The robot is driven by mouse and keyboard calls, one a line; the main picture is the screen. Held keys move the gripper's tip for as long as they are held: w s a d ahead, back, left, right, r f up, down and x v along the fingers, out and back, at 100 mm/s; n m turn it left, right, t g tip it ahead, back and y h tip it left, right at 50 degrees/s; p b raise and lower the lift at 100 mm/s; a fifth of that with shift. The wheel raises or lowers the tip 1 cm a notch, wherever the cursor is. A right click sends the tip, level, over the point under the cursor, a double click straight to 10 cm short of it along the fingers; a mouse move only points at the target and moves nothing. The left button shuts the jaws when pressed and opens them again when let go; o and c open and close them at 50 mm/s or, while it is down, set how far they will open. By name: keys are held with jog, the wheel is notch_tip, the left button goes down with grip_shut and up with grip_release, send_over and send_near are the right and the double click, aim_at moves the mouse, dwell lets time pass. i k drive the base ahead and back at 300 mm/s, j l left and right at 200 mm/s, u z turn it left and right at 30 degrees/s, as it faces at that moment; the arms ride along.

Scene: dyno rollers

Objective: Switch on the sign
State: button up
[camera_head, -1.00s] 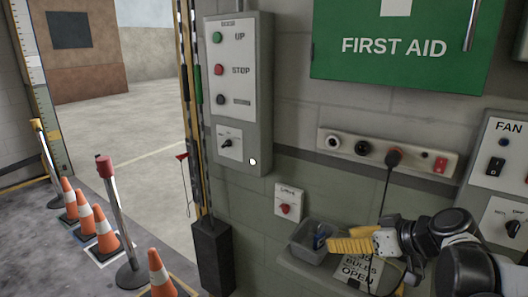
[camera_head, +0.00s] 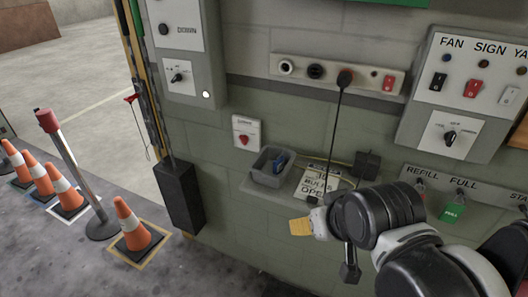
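The switch panel (camera_head: 425,105) on the wall at the right carries the labels FAN, SIGN and a cut-off third one. The sign switch (camera_head: 473,88) is a red rocker under the SIGN label, between a dark rocker and a white one. A dark rotary knob (camera_head: 450,137) sits below on the same panel. My gripper (camera_head: 298,227) shows its yellow finger part at lower centre, in front of the wall below the small shelf. It is well below and left of the sign switch, apart from it. Its finger gap cannot be made out.
A grey bin (camera_head: 268,181) with a blue item and a printed notice (camera_head: 316,184) rest on the shelf. A socket strip (camera_head: 300,68) with a plugged cable is above. A door control box (camera_head: 188,90) and cones (camera_head: 133,228) are left. Labelled REFILL and FULL controls (camera_head: 453,210) lie lower right.

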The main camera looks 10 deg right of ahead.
aim_at(474, 87)
jog(key=l+z, duration=0.1)
jog(key=z, duration=0.3)
jog(key=l+z, duration=0.1)
jog(key=z, duration=0.3)
jog(key=k+l+z, duration=0.1)
jog(key=z, duration=0.3)
